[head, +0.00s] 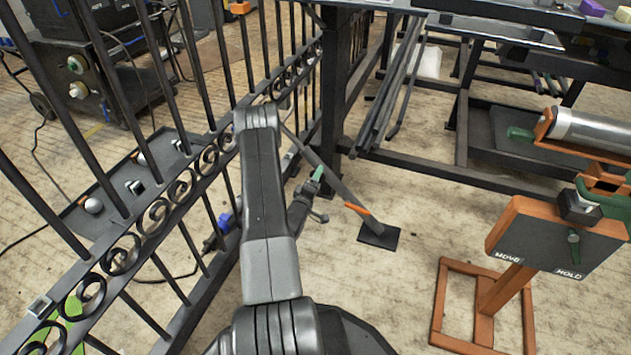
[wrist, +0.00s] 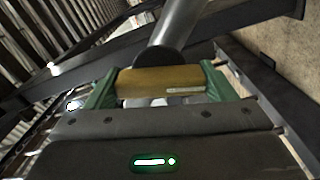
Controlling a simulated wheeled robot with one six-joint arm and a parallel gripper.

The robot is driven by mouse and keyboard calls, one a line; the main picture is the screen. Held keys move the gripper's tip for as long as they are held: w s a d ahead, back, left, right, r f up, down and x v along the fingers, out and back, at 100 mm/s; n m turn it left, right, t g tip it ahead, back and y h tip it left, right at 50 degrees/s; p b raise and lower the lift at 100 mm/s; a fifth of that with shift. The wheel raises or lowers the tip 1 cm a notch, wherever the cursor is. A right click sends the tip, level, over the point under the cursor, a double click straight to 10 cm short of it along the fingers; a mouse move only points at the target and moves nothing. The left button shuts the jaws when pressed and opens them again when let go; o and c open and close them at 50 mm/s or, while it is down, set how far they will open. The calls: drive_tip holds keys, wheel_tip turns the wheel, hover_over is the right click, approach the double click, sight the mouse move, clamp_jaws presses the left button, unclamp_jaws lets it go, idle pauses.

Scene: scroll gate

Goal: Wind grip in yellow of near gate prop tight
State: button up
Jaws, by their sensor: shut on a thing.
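The near gate prop (head: 345,193) is a dark strut slanting from the black gate (head: 190,185) down to a dark foot plate (head: 378,236), with an orange band near its lower end. In the wrist view, the yellow grip (wrist: 185,75) lies crosswise between the green fingers of my gripper (wrist: 160,88), which is shut on it. A grey round tube rises behind the grip. In the head view, my gripper (head: 317,176) is beside the prop's upper part. The yellow grip cannot be made out there.
An orange stand with a MOVE/HOLD panel (head: 555,250) stands at the right. A dark workbench frame (head: 420,165) with long bars is behind the prop. A dark tray (head: 105,200) and a black machine (head: 95,70) are beyond the gate. Floor between prop and stand is clear.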

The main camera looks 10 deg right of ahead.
drive_tip(key=shift+f, duration=0.1)
idle(0.3)
drive_tip(key=o, duration=1)
drive_tip(key=p+v, duration=0.4)
drive_tip(key=v, duration=1)
